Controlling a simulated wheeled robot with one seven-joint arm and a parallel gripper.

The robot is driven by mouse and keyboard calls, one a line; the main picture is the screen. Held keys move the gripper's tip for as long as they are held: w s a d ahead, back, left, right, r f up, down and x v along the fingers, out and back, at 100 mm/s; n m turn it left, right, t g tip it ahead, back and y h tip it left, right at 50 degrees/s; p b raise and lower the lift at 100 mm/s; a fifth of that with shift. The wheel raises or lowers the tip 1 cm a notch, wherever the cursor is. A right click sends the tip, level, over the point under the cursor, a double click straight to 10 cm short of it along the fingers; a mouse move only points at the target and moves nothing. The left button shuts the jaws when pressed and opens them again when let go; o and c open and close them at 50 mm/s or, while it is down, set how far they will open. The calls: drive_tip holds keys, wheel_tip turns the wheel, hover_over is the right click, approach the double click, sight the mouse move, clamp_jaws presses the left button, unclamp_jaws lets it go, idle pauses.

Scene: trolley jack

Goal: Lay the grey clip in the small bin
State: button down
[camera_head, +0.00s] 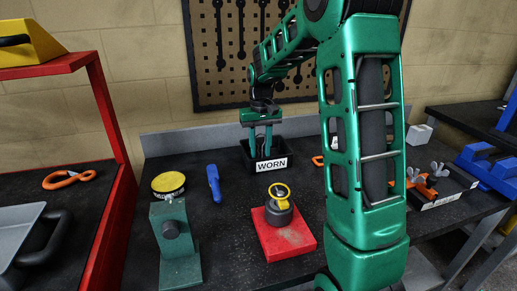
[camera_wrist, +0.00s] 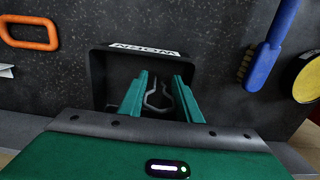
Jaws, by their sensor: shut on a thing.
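The grey clip (camera_wrist: 158,98) shows in the wrist view as a bent wire shape between my gripper's fingers. My gripper (camera_wrist: 160,90) is shut on it, pointing down into the small black bin. The small bin (camera_wrist: 97,80) has a white label reading WORN on its front. In the head view my gripper (camera_head: 264,150) reaches down within the bin (camera_head: 247,160), at the back of the bench. The clip cannot be made out in the head view. Whether it touches the bin floor cannot be told.
A red block with a yellow-handled cap (camera_head: 284,235) sits in front. An orange ring (camera_wrist: 28,32) lies beside the bin.

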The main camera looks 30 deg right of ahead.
drive_tip(key=shift+f, duration=0.2)
drive_tip(key=c, duration=1.3)
unclamp_jaws()
wheel_tip(320, 180, up, 13)
drive_tip(key=shift+r, duration=0.15)
drive_tip(key=shift+s, duration=0.1)
drive_tip(key=s+f+m, duration=0.1)
drive_tip(key=s+f, duration=0.2)
drive_tip(key=s, duration=0.8)
drive_tip(key=s+a+f+m, duration=0.1)
drive_tip(key=s+f, duration=0.3)
drive_tip(key=s, duration=0.8)
drive_tip(key=s+f+m, duration=0.1)
drive_tip(key=s+f, duration=0.3)
drive_tip(key=s, duration=0.8)
drive_tip(key=shift+a, duration=0.35)
